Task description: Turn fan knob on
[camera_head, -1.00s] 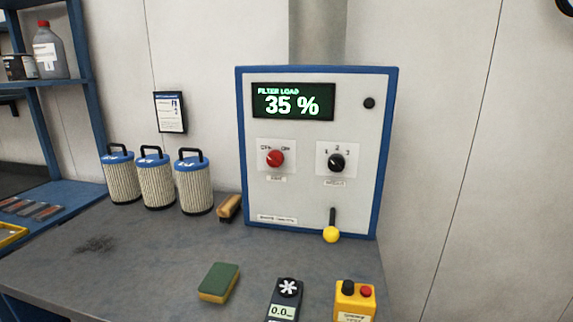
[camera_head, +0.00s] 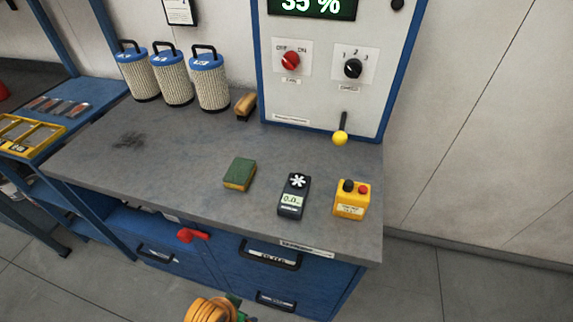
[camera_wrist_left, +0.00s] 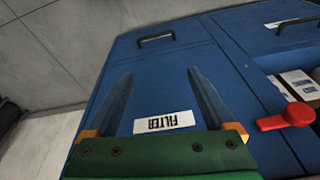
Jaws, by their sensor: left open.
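The red fan knob (camera_head: 290,61) sits on a white plate marked OFF and ON, on the front of the blue-framed control box (camera_head: 330,103). Its pointer is too small to read surely. A black knob (camera_head: 353,68) marked 1, 2, 3 is to its right. My left gripper (camera_wrist_left: 160,75) is open and empty in the left wrist view, facing the blue cabinet front. In the head view only an orange and green part of my arm shows at the bottom, well below the knob. My right gripper is not in view.
A yellow-tipped lever (camera_head: 340,136) hangs low on the box. The bench holds a sponge (camera_head: 239,174), a meter (camera_head: 293,196), a yellow button box (camera_head: 351,199) and three filters (camera_head: 210,80). A red handle (camera_head: 192,235) juts from the cabinet; it also shows in the left wrist view (camera_wrist_left: 286,116).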

